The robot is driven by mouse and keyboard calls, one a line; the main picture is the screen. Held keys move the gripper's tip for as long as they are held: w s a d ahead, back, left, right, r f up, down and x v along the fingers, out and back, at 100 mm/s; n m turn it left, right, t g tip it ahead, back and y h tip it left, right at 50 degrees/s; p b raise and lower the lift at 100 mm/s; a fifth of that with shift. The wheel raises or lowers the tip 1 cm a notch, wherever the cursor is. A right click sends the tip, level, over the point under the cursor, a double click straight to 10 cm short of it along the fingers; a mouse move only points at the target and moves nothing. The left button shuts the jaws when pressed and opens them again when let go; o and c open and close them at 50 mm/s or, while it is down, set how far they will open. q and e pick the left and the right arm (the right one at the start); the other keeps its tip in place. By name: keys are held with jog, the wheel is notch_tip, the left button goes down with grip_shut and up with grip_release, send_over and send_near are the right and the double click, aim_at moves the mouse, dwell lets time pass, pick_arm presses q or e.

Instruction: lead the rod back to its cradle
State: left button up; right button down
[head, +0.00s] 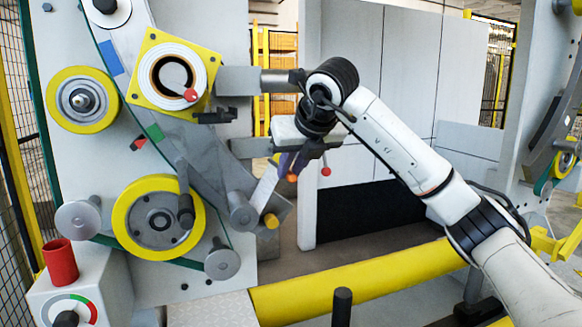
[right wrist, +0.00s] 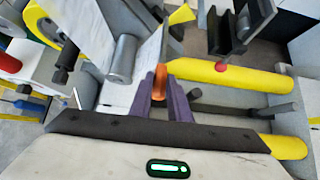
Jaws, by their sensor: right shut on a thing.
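My right gripper (head: 290,163) is in the middle of the head view, pointing down beside the grey machine. Its purple fingers also show in the right wrist view (right wrist: 168,101), shut on a short orange piece (right wrist: 159,84) that I take as the end of the rod. In the head view an orange-red tip (head: 292,178) shows below the fingers; the rest of the rod is hidden. A dark forked bracket (right wrist: 226,36) stands apart from the fingers in the right wrist view; I cannot tell whether it is the cradle. My left gripper is not in view.
The machine panel carries yellow-rimmed wheels (head: 128,228) and grey rollers (head: 222,263) to the left of the gripper. A thick yellow beam (head: 355,283) crosses below. A red-tipped pin (head: 326,171) is close right of the fingers. A red cup (head: 60,262) stands lower left.

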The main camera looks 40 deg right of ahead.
jog(key=shift+w+a+f+b, duration=0.1)
jog(key=shift+a+f+b, duration=0.1)
jog(key=shift+f+b, duration=0.35)
jog(key=shift+w+a+f+b, duration=0.15)
jog(key=shift+f+b, duration=0.15)
jog(key=shift+f, duration=0.3)
pick_arm(q)
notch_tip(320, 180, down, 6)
jog(key=b, duration=0.6)
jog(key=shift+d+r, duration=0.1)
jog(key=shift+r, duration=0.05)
pick_arm(e)
jog(key=a+f, duration=0.3)
jog(key=f, duration=0.5)
jog(key=shift+w+f, duration=0.35)
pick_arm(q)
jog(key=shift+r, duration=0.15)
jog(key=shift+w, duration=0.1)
